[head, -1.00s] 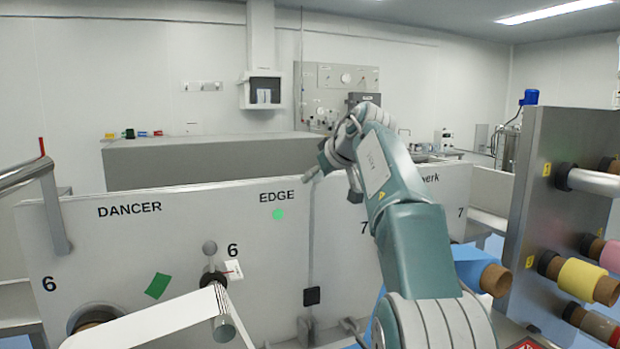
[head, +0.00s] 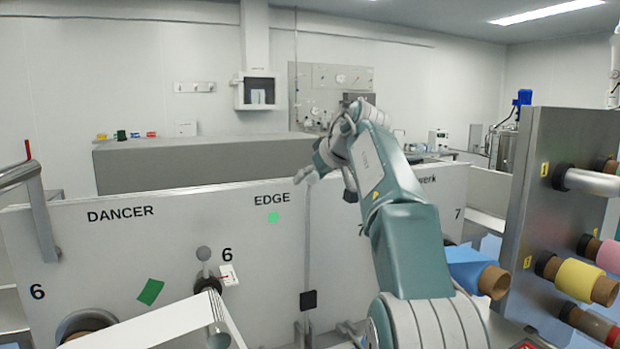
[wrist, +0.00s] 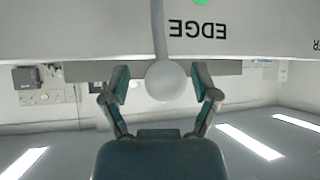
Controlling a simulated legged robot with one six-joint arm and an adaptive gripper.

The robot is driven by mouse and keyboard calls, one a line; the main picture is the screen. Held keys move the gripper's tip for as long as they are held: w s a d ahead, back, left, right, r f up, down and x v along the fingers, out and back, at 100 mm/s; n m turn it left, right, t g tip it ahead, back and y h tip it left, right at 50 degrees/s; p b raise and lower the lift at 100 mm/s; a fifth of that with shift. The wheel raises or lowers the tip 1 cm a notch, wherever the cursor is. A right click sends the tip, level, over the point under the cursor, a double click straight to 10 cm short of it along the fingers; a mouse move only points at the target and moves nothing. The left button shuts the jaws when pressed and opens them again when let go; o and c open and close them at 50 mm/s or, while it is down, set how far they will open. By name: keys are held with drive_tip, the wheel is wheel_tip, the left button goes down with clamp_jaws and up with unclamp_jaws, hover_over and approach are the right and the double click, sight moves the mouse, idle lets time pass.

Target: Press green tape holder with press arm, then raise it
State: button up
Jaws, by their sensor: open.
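My gripper (wrist: 161,76) is open, its two fingers spread on either side of a pale ball knob (wrist: 166,82) in the upside-down wrist view. The knob sits at the end of a thin rod (wrist: 158,32), probably the press arm. I cannot tell whether the fingers touch the knob. In the head view, my gripper (head: 322,180) is above the white panel, near the top of the upright rod (head: 307,235). The knob is hard to make out there. A small green item (head: 121,135), possibly the green tape holder, stands on the grey box at the back left.
The white panel (head: 120,250) carries a green patch (head: 150,291) and a green dot (head: 273,217). Coloured rolls (head: 580,281) stick out from a metal plate on the right. The grey box (head: 200,165) lies behind the panel.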

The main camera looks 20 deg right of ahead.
drive_tip(key=shift+s, duration=0.15)
drive_tip(key=v, duration=1.1)
drive_tip(key=shift+s+r, duration=0.15)
drive_tip(key=shift+s, duration=0.1)
drive_tip(key=shift+d, duration=0.1)
